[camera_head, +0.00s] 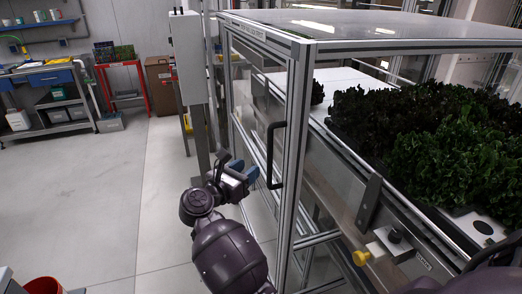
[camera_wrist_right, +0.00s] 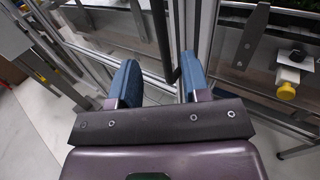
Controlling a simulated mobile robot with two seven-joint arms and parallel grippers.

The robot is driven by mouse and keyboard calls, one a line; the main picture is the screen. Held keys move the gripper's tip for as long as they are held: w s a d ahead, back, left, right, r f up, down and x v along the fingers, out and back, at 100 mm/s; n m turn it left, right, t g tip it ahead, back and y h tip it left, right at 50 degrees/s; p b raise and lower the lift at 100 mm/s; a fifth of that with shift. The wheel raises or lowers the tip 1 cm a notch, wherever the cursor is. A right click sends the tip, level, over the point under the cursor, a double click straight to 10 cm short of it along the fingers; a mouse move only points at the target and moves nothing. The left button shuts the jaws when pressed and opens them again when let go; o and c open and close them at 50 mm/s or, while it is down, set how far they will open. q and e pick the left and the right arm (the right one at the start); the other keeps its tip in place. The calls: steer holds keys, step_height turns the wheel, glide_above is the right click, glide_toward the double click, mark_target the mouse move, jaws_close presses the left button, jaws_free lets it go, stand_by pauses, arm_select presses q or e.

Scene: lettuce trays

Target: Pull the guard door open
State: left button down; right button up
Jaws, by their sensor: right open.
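The guard door (camera_head: 294,150) is a clear panel in an aluminium frame on the side of the machine enclosure. It looks closed, standing in line with the enclosure. Its black bar handle (camera_head: 271,155) stands upright near the front post. My right gripper (camera_head: 246,172) is open, with blue fingers, just left of the handle's lower half. In the right wrist view the dark handle (camera_wrist_right: 161,35) shows between and beyond the spread fingers of the gripper (camera_wrist_right: 160,70). I see no contact between them. My left gripper is not in view.
Dark and green lettuce (camera_head: 455,145) fills the right of the enclosure. A yellow knob (camera_head: 361,258) sits low on the machine's front. A grey control box (camera_head: 188,60) on a post stands left of the door. The floor (camera_head: 90,200) to the left is mostly clear; a red bin (camera_head: 43,285) stands at bottom left.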

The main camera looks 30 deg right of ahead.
mark_target(269, 153)
steer(key=p+x, duration=0.2)
steer(key=x, duration=0.8)
steer(key=shift+w+d, duration=0.1)
steer(key=shift+d, duration=0.3)
steer(key=c, duration=0.7)
jaws_close()
